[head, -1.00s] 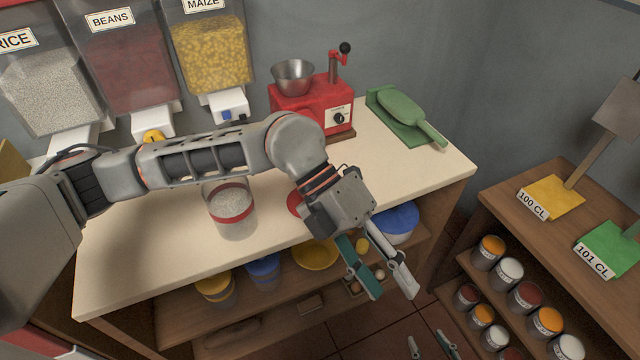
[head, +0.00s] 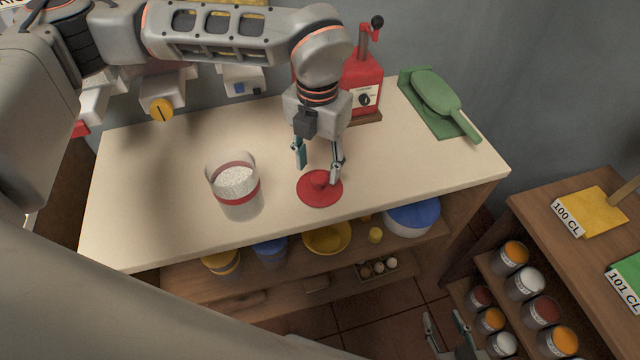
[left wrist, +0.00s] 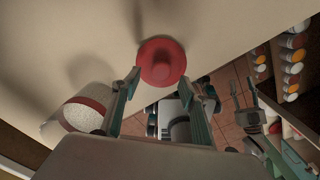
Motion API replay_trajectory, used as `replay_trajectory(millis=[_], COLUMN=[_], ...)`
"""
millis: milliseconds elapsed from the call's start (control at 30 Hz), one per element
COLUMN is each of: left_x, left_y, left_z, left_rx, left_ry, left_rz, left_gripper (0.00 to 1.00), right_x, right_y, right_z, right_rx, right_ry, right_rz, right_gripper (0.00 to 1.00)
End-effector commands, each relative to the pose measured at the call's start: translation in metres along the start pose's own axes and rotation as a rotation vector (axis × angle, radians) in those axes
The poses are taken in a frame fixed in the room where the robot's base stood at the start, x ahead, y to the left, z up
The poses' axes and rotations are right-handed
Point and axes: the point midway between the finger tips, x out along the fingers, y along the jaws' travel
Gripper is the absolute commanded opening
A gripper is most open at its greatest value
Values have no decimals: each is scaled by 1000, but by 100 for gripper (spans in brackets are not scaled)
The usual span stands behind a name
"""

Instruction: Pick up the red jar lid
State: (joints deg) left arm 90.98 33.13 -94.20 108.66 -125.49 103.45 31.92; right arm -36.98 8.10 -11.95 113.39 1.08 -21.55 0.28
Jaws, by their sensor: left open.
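The red jar lid (head: 320,190), a flat disc with a raised knob, lies on the pale counter top near its front edge. My left gripper (head: 318,168) is open and empty, pointing down just above and behind the lid. In the left wrist view the lid (left wrist: 161,62) shows ahead of the two spread fingertips (left wrist: 168,78). No contact with the lid can be made out. My right gripper (head: 450,332) shows only in part at the bottom edge of the head view, its two fingers apart, low over the floor.
An open jar of white grain with a red band (head: 236,186) stands left of the lid. Shelves below hold bowls, including a yellow one (head: 326,240). The counter right of the lid is clear.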

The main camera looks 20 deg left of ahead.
Motion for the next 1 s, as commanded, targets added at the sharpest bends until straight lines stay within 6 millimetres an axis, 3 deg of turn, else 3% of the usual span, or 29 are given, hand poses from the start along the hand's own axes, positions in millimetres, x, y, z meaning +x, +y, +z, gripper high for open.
replay_trajectory(millis=[300, 533, 700, 1000], left_x=[42, 44, 44, 44], left_y=[-1, -2, -2, -2], left_z=[4, 4, 4, 4], left_rx=[0, 1, 1, 1], left_ry=[2, 0, 0, 0], left_rz=[-2, -1, -1, -2], left_gripper=[44, 44, 8, 8], right_x=[1, 1, 1, 1], right_y=[0, 0, 0, 1], right_z=[0, -2, -2, -3], right_rx=[0, 0, 0, 0], right_ry=[1, 4, 5, 6], right_rz=[0, 1, 2, 3], right_gripper=[40, 40, 40, 40])
